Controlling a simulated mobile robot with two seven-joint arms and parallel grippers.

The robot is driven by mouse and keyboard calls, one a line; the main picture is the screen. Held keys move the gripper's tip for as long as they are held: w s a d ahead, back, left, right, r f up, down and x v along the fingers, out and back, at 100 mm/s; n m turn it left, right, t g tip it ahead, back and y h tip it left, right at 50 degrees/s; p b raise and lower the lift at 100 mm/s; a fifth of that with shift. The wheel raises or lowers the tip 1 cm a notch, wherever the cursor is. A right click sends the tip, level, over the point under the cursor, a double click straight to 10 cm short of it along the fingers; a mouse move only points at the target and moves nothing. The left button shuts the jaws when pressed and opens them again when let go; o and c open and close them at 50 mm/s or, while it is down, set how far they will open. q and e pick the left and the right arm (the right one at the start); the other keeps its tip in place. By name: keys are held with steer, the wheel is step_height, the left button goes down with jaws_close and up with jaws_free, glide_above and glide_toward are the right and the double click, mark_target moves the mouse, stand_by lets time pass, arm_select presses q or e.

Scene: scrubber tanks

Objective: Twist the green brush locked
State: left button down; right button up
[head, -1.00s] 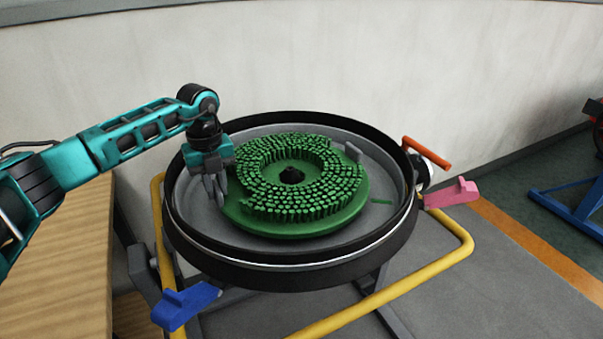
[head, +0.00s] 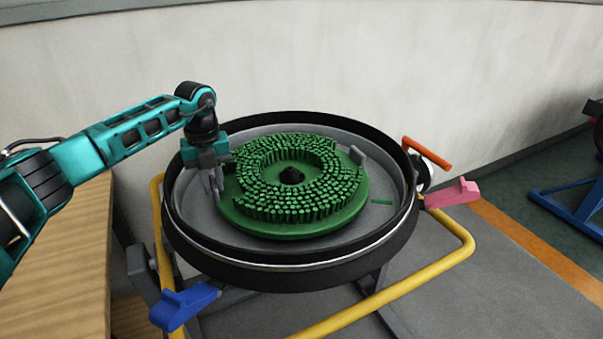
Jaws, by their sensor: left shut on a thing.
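The green brush (head: 250,222) is a round disc with rings of bristle tufts and a dark hub (head: 291,175) in its middle. It lies flat in the grey pan (head: 270,253) of a round black-rimmed housing. A grey tab (head: 357,155) stands up at its far right edge. My left gripper (head: 215,190) points down at the brush's left edge and is shut on it. The fingers hide the exact part they grip. A short green mark (head: 382,202) lies on the pan right of the brush. My right gripper is not in view.
The black rim (head: 300,275) rises around the pan. An orange handle (head: 427,153) and a pink lever (head: 452,194) are at its right, a blue lever (head: 184,305) at front left. A yellow tube frame (head: 400,288) surrounds it. A wooden surface (head: 60,270) lies left.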

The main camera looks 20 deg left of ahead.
arm_select(q)
steer(key=shift+w, duration=0.1)
steer(key=shift+w+a+m+b, duration=0.4)
steer(key=shift+w+a+m, duration=0.45)
steer(key=shift+w+m, duration=0.1)
steer(key=shift+w, duration=0.1)
steer(key=shift+w+a+f+m+b, duration=0.1)
steer(key=shift+w+a+m+b, duration=0.6)
steer(key=shift+w, duration=0.3)
steer(key=shift+w+a, duration=0.1)
steer(key=shift+w+a+m+b, duration=0.3)
steer(key=shift+w+m+b, duration=0.25)
steer(key=shift+w+b, duration=0.1)
steer(key=shift+w+a+m+b, duration=0.25)
steer(key=shift+w+m+b, duration=0.3)
steer(key=shift+w, duration=0.1)
